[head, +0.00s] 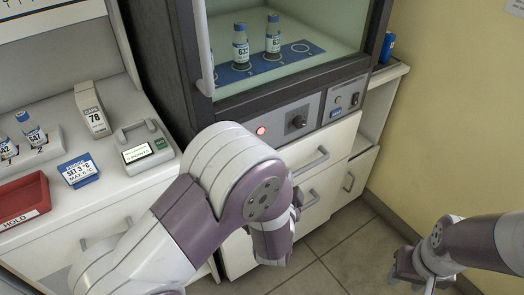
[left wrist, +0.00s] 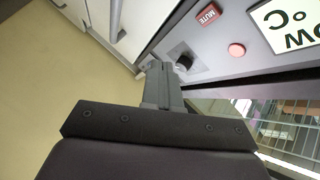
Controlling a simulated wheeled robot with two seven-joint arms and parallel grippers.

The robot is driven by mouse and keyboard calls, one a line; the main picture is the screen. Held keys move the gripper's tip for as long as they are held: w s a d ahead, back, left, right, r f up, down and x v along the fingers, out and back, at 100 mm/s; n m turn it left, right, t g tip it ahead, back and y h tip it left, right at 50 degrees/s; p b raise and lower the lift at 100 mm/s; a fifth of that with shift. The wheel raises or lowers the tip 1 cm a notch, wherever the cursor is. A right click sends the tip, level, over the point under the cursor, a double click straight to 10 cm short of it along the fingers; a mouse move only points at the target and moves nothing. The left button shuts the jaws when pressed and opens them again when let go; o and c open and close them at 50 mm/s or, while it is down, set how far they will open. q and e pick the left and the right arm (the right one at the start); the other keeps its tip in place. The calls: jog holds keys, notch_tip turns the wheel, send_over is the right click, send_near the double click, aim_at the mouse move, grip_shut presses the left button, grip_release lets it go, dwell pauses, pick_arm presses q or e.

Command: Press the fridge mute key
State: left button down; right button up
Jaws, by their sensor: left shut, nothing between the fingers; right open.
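The red mute key (left wrist: 208,14), lettered MUTE, is on the grey fridge panel (left wrist: 225,35) at the top of the left wrist view, where it appears upside down. A round red lamp or button (left wrist: 236,50) and a black knob (left wrist: 183,61) are near it. In the head view the lit red lamp (head: 261,131) shows, but I cannot make out the mute key. My left gripper (left wrist: 158,70) is shut and empty, its tips near the knob in the picture and apart from the key; touch with the panel cannot be told. My right gripper (head: 408,272) is open at the lower right.
The glass-fronted fridge (head: 330,75) holds vials on a blue mat. Drawer handles (head: 312,160) protrude below the panel. Floor at right is clear.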

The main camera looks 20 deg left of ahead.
pick_arm(q)
jog(key=w+a, duration=0.4)
jog(key=a, duration=0.1)
jog(key=shift+w+a+b, duration=0.25)
jog(key=shift+a+b, duration=0.1)
jog(key=shift+b, duration=0.05)
dwell(1.8)
jog(key=shift+w+a, duration=0.25)
jog(key=shift+a, duration=0.1)
jog(key=shift+w+a, duration=0.25)
jog(key=shift+a, duration=0.05)
dwell(0.5)
dwell(0.3)
jog(key=shift+s+d, duration=0.5)
jog(key=shift+d, duration=0.15)
